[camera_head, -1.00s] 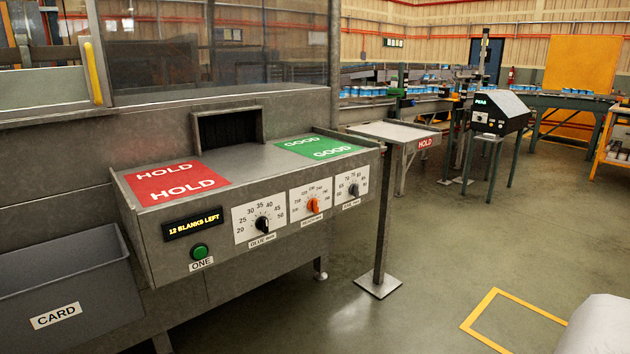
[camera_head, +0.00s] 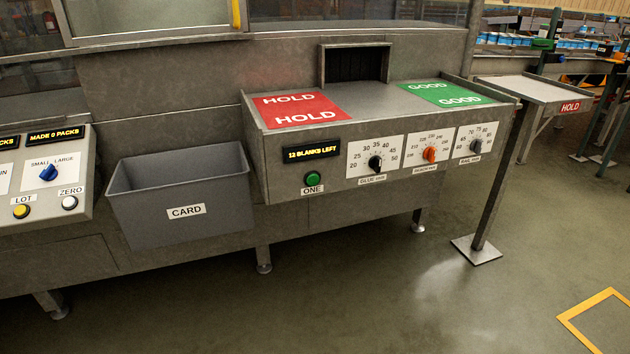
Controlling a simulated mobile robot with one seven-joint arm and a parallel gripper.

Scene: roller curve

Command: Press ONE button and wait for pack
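The green ONE button (camera_head: 313,179) is on the front panel of the metal machine table, above its ONE label. The display (camera_head: 311,151) above it reads 12 BLANKS LEFT. The dark outlet opening (camera_head: 356,66) at the back of the tabletop shows no pack. The red HOLD area (camera_head: 300,109) at left and the green GOOD area (camera_head: 446,94) at right are both empty. My gripper is not in view.
Three dials, including an orange-knobbed one (camera_head: 429,154), sit right of the button. A grey CARD bin (camera_head: 182,197) hangs at left, beside a panel with a blue switch (camera_head: 49,172). A HOLD stand (camera_head: 533,90) is at right. The front floor is clear.

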